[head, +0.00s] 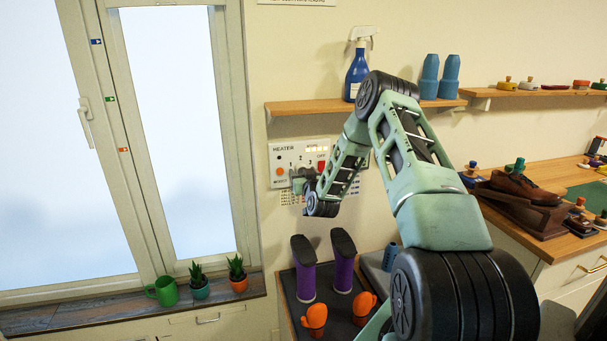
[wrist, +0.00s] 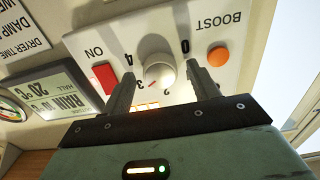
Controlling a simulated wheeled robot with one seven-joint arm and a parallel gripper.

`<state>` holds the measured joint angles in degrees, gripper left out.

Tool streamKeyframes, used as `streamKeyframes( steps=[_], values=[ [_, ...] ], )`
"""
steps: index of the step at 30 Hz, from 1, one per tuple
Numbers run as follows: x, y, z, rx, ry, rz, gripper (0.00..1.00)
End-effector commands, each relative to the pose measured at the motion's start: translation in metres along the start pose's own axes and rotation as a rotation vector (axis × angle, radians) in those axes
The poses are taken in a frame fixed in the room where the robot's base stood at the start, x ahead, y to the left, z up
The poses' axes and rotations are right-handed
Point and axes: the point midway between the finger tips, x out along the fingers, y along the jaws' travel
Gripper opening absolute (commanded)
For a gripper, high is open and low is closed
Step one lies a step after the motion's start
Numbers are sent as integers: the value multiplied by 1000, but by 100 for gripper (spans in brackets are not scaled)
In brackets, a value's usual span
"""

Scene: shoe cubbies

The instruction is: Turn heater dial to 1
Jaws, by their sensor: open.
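The heater panel (head: 286,160) is a white box on the wall below the shelf; it also shows upside down in the wrist view (wrist: 190,22). Its round pale dial (wrist: 158,73) has printed numbers around it, with a 0 at its upper right in the wrist view. I cannot tell which number it points to. My gripper (wrist: 163,75) is open, with one dark finger on each side of the dial. Whether the fingers touch it is unclear. In the head view my gripper (head: 303,184) is in front of the panel and hides the dial.
A red switch (wrist: 105,78) and an orange boost button (wrist: 218,57) flank the dial. The wooden shelf (head: 310,106) above holds a blue spray bottle (head: 356,75). Purple boots (head: 305,277) stand below. A small display (wrist: 62,92) is beside the panel.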

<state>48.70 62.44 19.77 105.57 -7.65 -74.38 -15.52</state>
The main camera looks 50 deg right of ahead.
Motion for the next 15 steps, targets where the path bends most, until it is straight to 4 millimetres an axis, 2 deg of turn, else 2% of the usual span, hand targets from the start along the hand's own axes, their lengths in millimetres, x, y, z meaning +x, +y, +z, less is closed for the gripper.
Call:
streamKeyframes(
  steps=[2,7,15],
  values=[
    [0,0,0,0,0,0,60],
    [0,0,0,0,0,0,16],
    [0,0,0,-14,1,-1,16]
  ],
)
